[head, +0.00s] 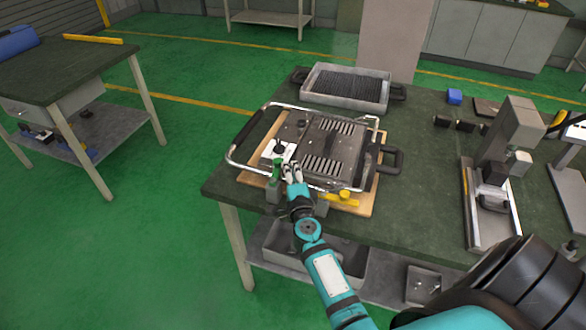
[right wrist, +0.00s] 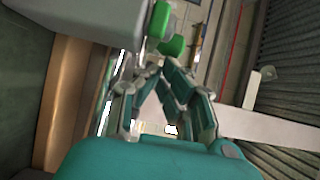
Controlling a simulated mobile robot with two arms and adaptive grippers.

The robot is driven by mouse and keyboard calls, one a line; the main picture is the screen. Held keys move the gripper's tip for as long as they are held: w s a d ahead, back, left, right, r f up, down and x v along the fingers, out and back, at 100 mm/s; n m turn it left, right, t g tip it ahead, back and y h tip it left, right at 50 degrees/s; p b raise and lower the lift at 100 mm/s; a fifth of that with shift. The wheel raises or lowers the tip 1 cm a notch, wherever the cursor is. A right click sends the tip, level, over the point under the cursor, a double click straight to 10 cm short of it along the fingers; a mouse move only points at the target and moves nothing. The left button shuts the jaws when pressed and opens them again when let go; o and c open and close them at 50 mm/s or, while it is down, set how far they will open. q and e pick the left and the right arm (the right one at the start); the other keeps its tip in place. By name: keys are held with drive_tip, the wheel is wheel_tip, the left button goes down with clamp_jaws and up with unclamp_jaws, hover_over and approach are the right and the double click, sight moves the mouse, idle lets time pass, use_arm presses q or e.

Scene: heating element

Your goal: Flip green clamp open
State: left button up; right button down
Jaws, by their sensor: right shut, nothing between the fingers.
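The green clamp (head: 276,168) stands at the front left edge of the metal heating device (head: 320,150), on a wooden board. In the right wrist view its green parts (right wrist: 172,46) show just beyond my fingertips. My right gripper (head: 291,172) is shut and empty, just to the right of the green clamp in the head view. It also shows in the right wrist view (right wrist: 160,72), with its fingertips together. Whether it touches the clamp I cannot tell. A yellow clamp (head: 344,198) sits at the device's front right. My left gripper is not in view.
The device rests on a wooden board (head: 252,180) with a metal handle frame around it. A tray with a dark ribbed insert (head: 345,88) stands behind it. A grey press-like stand (head: 490,180) is at the right. Dark tabletop (head: 430,200) is clear between them.

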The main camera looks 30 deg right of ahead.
sight(280, 165)
drive_tip(key=shift+w+d, duration=0.15)
drive_tip(key=shift+w, duration=0.55)
drive_tip(key=shift+w+a, duration=0.2)
drive_tip(key=shift+w+a+n+t+y, duration=0.2)
drive_tip(key=shift+n+y, duration=0.25)
drive_tip(key=shift+y, duration=0.15)
drive_tip(key=shift+w+a+n+t+y, duration=0.1)
drive_tip(key=shift+w+n+t+y, duration=0.1)
drive_tip(key=shift+n+y, duration=0.35)
drive_tip(key=shift+w+d+n+y, duration=0.15)
drive_tip(key=shift+n+y, duration=0.25)
drive_tip(key=shift+y, duration=0.55)
drive_tip(key=shift+w+n+y, duration=0.1)
drive_tip(key=shift+n+y, duration=0.2)
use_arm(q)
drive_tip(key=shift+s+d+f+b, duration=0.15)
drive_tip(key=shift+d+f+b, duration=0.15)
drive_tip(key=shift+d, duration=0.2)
use_arm(e)
drive_tip(key=shift+w+a, duration=0.2)
drive_tip(key=shift+a, duration=0.2)
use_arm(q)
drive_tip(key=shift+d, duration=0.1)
use_arm(e)
drive_tip(key=shift+w, duration=0.1)
